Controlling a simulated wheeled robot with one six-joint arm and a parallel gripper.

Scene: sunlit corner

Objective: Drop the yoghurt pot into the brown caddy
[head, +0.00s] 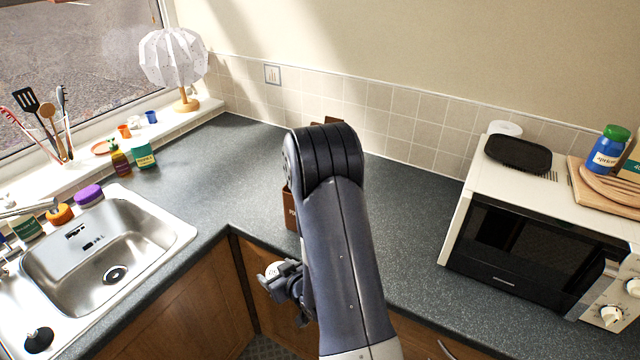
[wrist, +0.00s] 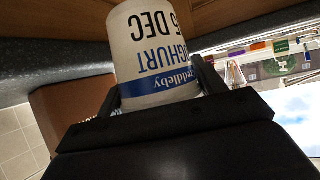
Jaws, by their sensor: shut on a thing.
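The yoghurt pot (wrist: 150,50) is white with a blue band and dark lettering, and it fills the middle of the wrist view. My gripper (wrist: 160,88) is shut on it, one finger on each side. In the head view the pot (head: 271,269) shows small at my gripper (head: 280,277), in front of the counter's front edge. The brown caddy (head: 291,212) stands on the counter near the inner corner, mostly hidden behind my arm. A brown shape at the left of the wrist view (wrist: 68,105) appears to be the caddy. The pot is apart from it.
A steel sink (head: 110,255) is at the left, with bottles and a purple-topped sponge or tub (head: 89,195) behind it. A white microwave (head: 520,230) stands at the right with a black tray (head: 518,153) on top. The counter (head: 235,165) left of the caddy is clear.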

